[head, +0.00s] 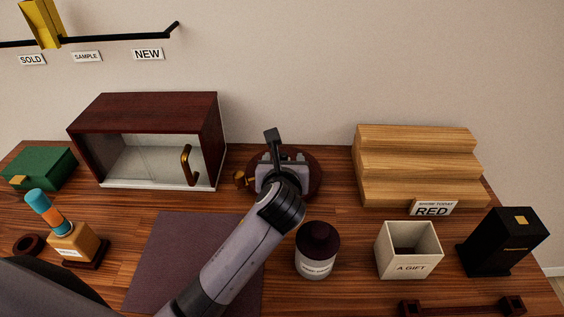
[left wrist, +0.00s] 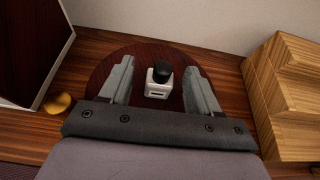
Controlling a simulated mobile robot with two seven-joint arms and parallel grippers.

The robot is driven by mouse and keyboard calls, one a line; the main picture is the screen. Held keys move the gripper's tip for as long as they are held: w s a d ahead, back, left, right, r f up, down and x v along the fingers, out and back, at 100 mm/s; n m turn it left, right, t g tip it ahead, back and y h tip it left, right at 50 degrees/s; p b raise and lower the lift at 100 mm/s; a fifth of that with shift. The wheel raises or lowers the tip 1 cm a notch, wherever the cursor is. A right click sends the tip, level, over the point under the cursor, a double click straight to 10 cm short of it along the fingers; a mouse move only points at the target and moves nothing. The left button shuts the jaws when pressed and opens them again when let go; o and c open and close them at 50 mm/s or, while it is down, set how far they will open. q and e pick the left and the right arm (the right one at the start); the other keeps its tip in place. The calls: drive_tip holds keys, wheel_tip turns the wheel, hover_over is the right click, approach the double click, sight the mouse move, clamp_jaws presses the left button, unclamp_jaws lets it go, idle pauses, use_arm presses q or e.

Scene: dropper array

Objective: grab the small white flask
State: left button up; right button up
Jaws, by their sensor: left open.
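The small white flask (left wrist: 157,84) has a black round cap and a small dark mark on its front. It stands upright on a round dark-red wooden base (left wrist: 100,68) in the left wrist view. My left gripper (left wrist: 160,82) is open, with one finger on each side of the flask and a gap on both sides. In the head view my left gripper (head: 278,162) is over the round base (head: 315,180) and hides the flask. My right gripper is not in view.
A dark wooden cabinet (head: 150,108) with a glass front stands left of the round base. Wooden steps (head: 415,165) stand to the right. A purple mat (head: 175,255) lies at front left.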

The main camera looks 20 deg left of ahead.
use_arm(q)
drive_tip(key=c, duration=1.1)
drive_tip(key=shift+c, duration=0.2)
drive_tip(key=shift+r, duration=0.1)
